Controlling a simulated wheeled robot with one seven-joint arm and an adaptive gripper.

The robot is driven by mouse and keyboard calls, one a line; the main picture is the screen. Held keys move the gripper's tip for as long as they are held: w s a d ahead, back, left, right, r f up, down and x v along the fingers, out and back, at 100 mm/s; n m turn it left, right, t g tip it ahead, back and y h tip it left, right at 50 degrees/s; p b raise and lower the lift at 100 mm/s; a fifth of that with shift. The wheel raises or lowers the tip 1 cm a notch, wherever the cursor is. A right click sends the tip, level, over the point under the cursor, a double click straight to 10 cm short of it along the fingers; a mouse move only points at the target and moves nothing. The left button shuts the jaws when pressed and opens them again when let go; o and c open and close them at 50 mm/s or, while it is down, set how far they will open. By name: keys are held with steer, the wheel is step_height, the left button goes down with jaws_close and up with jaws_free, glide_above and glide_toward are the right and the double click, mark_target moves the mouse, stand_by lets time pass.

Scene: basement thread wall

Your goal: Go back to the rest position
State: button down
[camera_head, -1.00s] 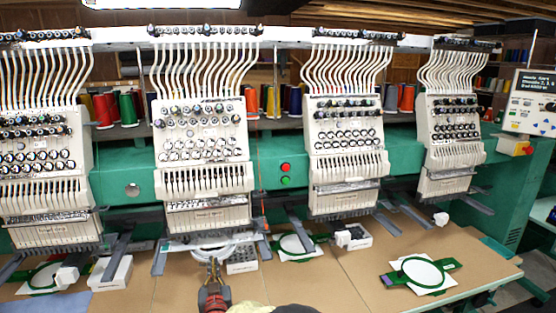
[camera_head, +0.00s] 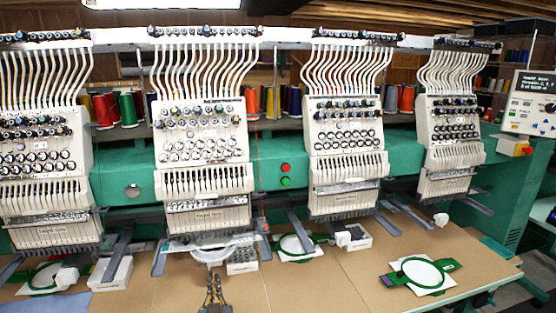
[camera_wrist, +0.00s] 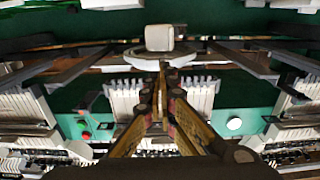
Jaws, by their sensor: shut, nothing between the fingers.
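My gripper (camera_head: 213,283) is low at the bottom centre of the head view, over the tan table (camera_head: 330,285). Its fingers are together with nothing between them. In the wrist view my gripper (camera_wrist: 162,68) points at the machine, with its fingertips meeting near the middle. The embroidery machine (camera_head: 203,165) stands ahead with several white heads. My gripper is apart from the head in front of it and from the white ring-shaped part (camera_head: 212,250) beneath that head.
A compartment box (camera_head: 242,260) lies just right of the ring-shaped part. Other boxes (camera_head: 352,237) and green hoops (camera_head: 422,272) lie along the table. Grey arms (camera_head: 161,257) stick out under the heads. The table's front centre right is clear. A control panel (camera_head: 530,105) stands far right.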

steer(key=d+r+g, duration=0.3)
steer(key=d+r, duration=0.7)
steer(key=s+d+r+g, duration=0.3)
steer(key=s+d+r, duration=0.1)
steer(key=s+d, duration=0.5)
steer(key=s+d+f+m+g+h, duration=0.1)
steer(key=s+d+g+h, duration=0.1)
steer(key=s+d, duration=0.7)
steer(key=s+d+f+m+g+h+p, duration=0.1)
steer(key=s+d+g+h, duration=0.1)
steer(key=s+d, duration=0.8)
steer(key=s+g, duration=0.1)
steer(key=s, duration=0.7)
steer(key=shift+s+d+m+g, duration=0.15)
steer(key=shift+s+m+g, duration=0.25)
